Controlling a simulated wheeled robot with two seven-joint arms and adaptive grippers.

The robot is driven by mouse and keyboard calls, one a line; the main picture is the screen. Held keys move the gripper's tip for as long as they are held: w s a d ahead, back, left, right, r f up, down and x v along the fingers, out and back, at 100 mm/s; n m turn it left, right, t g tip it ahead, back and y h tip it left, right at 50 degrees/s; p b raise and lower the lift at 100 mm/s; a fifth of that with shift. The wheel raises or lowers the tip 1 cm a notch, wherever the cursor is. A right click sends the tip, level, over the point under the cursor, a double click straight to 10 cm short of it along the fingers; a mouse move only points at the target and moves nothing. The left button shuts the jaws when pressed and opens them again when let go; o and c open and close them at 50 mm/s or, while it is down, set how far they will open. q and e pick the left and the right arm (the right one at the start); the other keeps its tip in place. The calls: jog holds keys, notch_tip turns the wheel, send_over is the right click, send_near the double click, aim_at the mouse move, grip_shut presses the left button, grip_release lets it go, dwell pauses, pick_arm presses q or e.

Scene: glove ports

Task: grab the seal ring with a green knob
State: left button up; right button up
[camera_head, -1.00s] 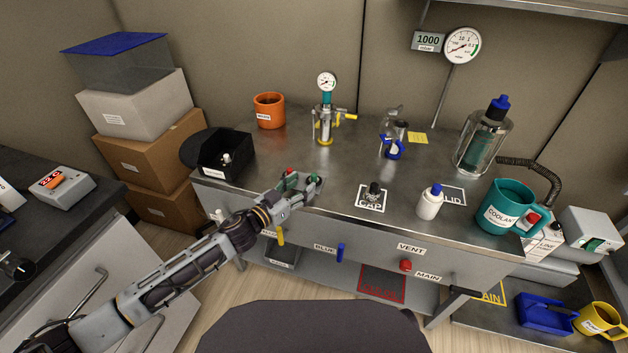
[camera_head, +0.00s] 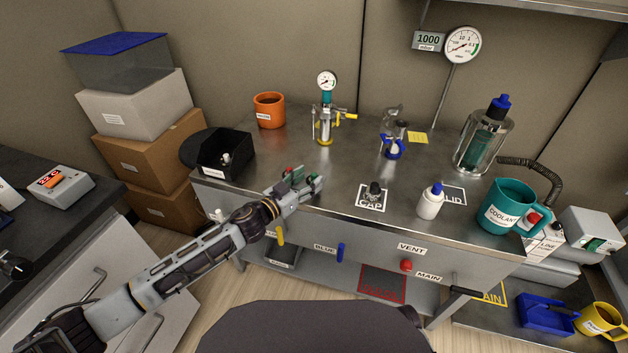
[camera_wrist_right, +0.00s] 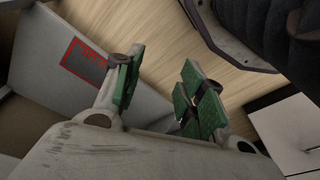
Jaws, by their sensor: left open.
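My left gripper (camera_head: 302,183) is open over the front left part of the steel workbench, with green pads on its fingers. A small red part (camera_head: 288,170) shows just behind its fingers. I cannot make out a seal ring with a green knob for certain; green near the fingertips blends with the pads, and the gripper hides part of this spot. My right gripper (camera_wrist_right: 160,88) shows only in the right wrist view. Its two green-padded fingers stand apart with nothing between them, above the wooden floor.
A black bin (camera_head: 226,155) and an orange pot (camera_head: 269,110) stand at the bench's left. A gauge pump (camera_head: 325,120) is behind the gripper. A dark cap (camera_head: 374,190), white bottle (camera_head: 430,203) and teal coolant jug (camera_head: 505,206) stand to the right. The middle of the bench is mostly clear.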

pick_arm(q)
jog(key=shift+x, duration=1)
jog(key=c, duration=0.6)
